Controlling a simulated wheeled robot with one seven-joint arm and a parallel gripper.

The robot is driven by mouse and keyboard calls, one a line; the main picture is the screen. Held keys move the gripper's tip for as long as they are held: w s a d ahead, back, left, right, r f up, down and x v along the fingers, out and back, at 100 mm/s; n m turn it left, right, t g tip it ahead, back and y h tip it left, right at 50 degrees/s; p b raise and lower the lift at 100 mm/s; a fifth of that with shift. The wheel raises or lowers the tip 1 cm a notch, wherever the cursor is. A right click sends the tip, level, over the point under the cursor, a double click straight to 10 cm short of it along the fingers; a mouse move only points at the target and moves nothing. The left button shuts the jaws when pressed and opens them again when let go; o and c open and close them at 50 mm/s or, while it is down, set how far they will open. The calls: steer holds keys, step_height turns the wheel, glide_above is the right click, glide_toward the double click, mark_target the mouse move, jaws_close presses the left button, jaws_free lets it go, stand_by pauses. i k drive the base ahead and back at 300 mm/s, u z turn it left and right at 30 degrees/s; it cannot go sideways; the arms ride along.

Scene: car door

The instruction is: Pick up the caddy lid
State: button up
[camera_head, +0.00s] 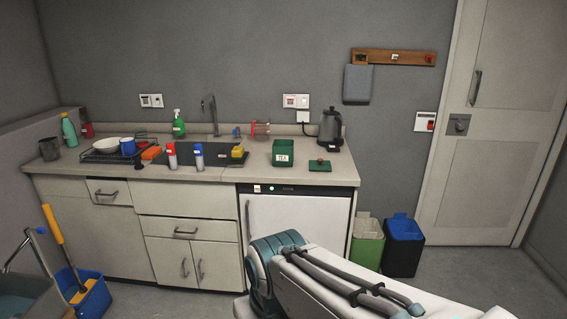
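The caddy lid (320,165) is a flat dark green square with a small brownish knob on top. It lies on the counter near its front right edge. The green caddy (283,153), an open-looking box with a white label, stands just to its left, apart from it. My arm shows at the lower right, in front of the fridge and well below the counter top. My gripper is not in view.
The counter (210,174) also holds a kettle (330,128) behind the lid, and a sink area with spray bottles (171,156) to the left. A fridge (297,215) is below. Bins (403,245) stand on the floor at right. The counter right of the lid is clear.

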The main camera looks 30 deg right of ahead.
mark_target(320, 165)
steer(key=z, duration=0.2)
steer(key=i, duration=1.25)
steer(key=z, duration=1)
steer(key=i, duration=1.1)
steer(key=z, duration=0.55)
